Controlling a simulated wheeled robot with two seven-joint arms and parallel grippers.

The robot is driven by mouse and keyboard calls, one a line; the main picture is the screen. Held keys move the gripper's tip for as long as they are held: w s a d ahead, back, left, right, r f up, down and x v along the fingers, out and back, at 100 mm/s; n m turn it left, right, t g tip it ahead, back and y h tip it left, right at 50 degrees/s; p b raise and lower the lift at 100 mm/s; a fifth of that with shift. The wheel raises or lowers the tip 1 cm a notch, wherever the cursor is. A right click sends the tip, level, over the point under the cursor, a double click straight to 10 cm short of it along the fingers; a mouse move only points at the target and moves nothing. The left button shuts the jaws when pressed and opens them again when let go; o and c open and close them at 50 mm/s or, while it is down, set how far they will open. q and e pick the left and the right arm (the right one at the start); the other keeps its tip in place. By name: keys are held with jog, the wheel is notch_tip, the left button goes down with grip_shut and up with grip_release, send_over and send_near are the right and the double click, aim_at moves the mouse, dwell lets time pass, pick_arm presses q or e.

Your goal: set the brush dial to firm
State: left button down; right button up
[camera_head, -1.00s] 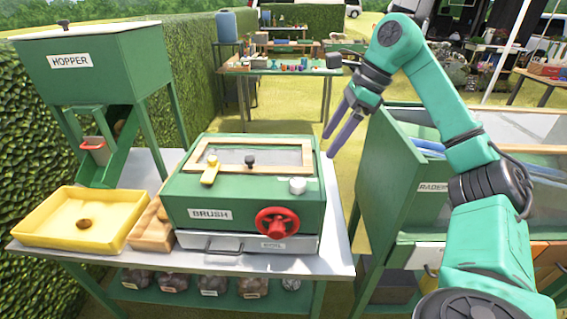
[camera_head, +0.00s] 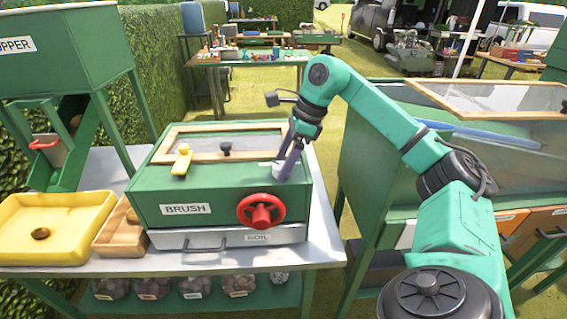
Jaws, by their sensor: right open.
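The green brush box (camera_head: 225,207), labelled BRUSH, stands on the metal table. A white round knob (camera_head: 277,169), which looks like the dial, sits on its top near the right front corner; no dial marks are readable. My right gripper (camera_head: 286,168) is open, pointing down over the knob. Its purple fingers partly hide the knob, and I cannot tell whether they touch it. A red handwheel (camera_head: 261,211) is on the box front. My left gripper is out of view.
A yellow tray (camera_head: 75,228) with a brown lump and a wooden tray (camera_head: 119,232) stand left of the box. The green hopper (camera_head: 65,65) rises at the left. A green cabinet (camera_head: 373,170) stands to the right, under my arm.

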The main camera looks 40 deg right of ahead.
jog(key=shift+w, duration=0.1)
jog(key=shift+c, duration=0.9)
grip_shut()
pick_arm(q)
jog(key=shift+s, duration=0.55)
